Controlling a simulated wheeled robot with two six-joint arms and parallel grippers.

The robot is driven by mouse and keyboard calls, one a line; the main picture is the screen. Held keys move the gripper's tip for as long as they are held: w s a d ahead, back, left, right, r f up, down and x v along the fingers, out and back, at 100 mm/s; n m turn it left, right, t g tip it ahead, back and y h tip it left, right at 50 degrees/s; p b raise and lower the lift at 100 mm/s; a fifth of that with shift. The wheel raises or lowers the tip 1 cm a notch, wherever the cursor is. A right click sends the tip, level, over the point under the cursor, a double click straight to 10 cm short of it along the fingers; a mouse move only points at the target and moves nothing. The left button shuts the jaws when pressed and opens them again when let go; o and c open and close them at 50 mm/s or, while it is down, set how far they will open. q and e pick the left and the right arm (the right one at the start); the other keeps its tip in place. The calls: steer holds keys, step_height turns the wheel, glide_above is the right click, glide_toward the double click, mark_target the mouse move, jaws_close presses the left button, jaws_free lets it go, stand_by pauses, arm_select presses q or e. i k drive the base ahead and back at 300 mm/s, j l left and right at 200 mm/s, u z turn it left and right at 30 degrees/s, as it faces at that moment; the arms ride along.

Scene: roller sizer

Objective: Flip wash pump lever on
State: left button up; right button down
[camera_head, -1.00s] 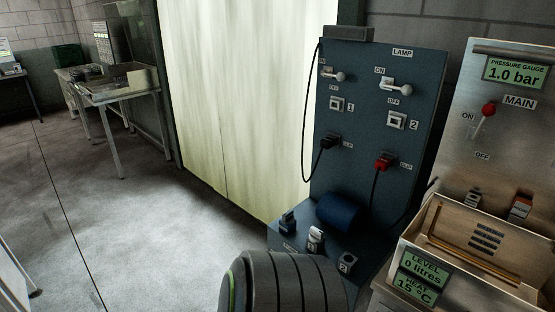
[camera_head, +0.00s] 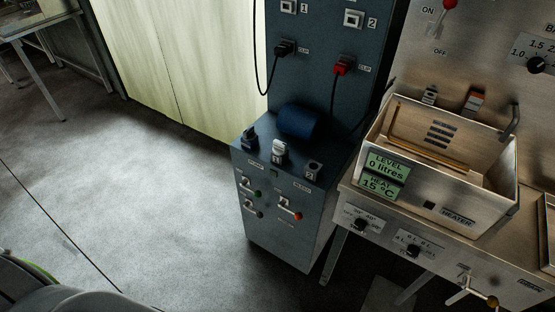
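A blue-grey cabinet (camera_head: 262,232) stands in the middle of the head view. Its front panel carries small levers: an upper left one (camera_head: 245,184), a lower left one (camera_head: 249,206) and a right one (camera_head: 288,205). Small green buttons or lamps sit by the left pair, and an orange one by the right lever. The labels are too small to read, so I cannot tell which is the wash pump lever or how it is set. Neither gripper is in view. A dark rounded part of my arm shows at the bottom left.
Right of the cabinet is a metal bench with an open heater tank (camera_head: 455,200) reading 0 litres and 15 °C. A red-knobbed lever (camera_head: 449,5) sits above it. A blue cylinder (camera_head: 298,122) lies on the cabinet's ledge. The floor (camera_head: 150,190) left of the cabinet is clear.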

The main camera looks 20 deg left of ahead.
mark_target(258, 193)
steer(key=u, duration=0.85)
